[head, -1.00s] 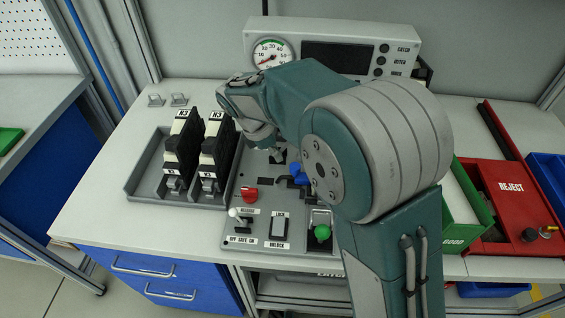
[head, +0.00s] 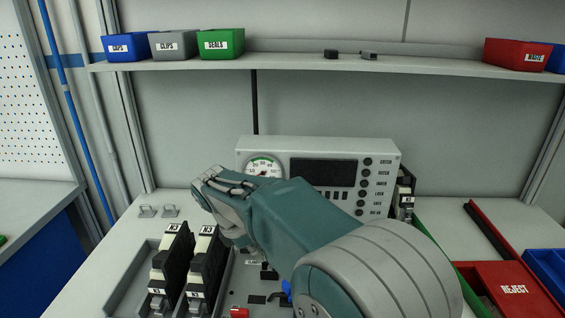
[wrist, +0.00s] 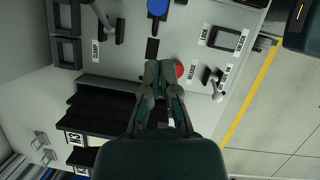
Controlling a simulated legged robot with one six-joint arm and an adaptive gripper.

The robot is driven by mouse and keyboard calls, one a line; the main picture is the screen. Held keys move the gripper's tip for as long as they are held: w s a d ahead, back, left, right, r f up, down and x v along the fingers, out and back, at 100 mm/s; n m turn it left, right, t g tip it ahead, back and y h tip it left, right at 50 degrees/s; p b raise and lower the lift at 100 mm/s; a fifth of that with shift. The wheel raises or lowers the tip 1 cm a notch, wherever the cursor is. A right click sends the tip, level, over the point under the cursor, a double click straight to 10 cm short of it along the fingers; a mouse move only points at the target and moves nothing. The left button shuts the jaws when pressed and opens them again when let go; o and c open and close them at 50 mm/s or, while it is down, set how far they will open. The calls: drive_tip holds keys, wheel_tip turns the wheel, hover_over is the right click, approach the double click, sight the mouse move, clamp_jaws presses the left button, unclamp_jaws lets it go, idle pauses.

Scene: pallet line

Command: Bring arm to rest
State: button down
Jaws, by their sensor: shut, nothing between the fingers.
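My arm reaches over the bench in the head view. In the wrist view my gripper (wrist: 162,82) is shut and empty, above the control panel (wrist: 190,20). A red knob (wrist: 179,70) shows just beside the fingertips in that view; whether they touch it I cannot tell. The red knob also shows at the bottom of the head view (head: 239,313).
Two black-and-white modules (head: 207,262) stand in a grey tray (head: 127,280) left of my arm. A gauge console (head: 375,150) stands behind it. A red reject bin (head: 505,275) is at right. A shelf (head: 290,62) with small bins runs above.

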drive_tip(key=s+d+r+m+t+y, duration=0.1)
drive_tip(key=s+d+r+m, duration=0.35)
drive_tip(key=d, duration=0.35)
drive_tip(key=s+d+r+m+t+y, duration=0.1)
drive_tip(key=s+d+r+m+y, duration=0.2)
drive_tip(key=d+m, duration=0.4)
drive_tip(key=s+d+f+m+t, duration=0.2)
drive_tip(key=s+d+m, duration=0.6)
drive_tip(key=s, duration=0.5)
drive_tip(key=shift+s+d+m+t, duration=0.3)
drive_tip(key=shift+d+m, duration=0.1)
drive_tip(key=shift+m, duration=0.15)
drive_tip(key=c, duration=1.3)
unclamp_jaws()
drive_tip(key=shift+w, duration=0.1)
drive_tip(key=shift+c, duration=0.2)
